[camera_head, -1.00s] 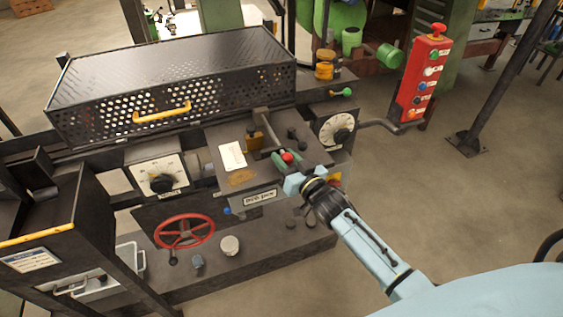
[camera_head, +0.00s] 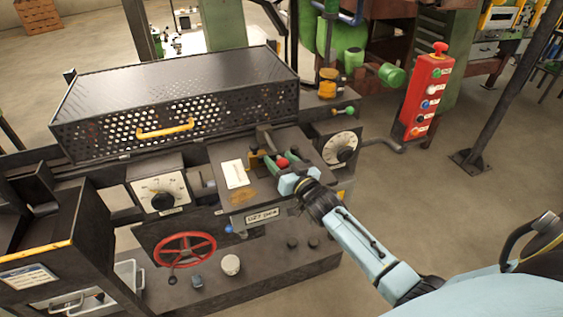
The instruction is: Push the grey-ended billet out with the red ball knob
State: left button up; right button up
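The red ball knob (camera_head: 282,162) sits at the end of a dark lever on the machine's small top panel, right of centre. My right gripper (camera_head: 283,164) reaches it from the lower right. Its green fingers stand on either side of the ball and look shut on it, with the ball showing between them. The lever runs up and left from the knob and is partly hidden by the fingers. I cannot see a grey-ended billet. My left gripper is out of view.
A perforated black guard (camera_head: 175,100) with a yellow handle covers the back. A red handwheel (camera_head: 185,249) and a dial (camera_head: 158,194) are at front left, another dial (camera_head: 340,148) at right. A red button post (camera_head: 425,97) stands at right, over clear floor.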

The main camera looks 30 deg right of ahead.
jog(key=shift+a, duration=0.1)
jog(key=shift+s, duration=0.3)
jog(key=s, duration=1.3)
jog(key=shift+w, duration=0.1)
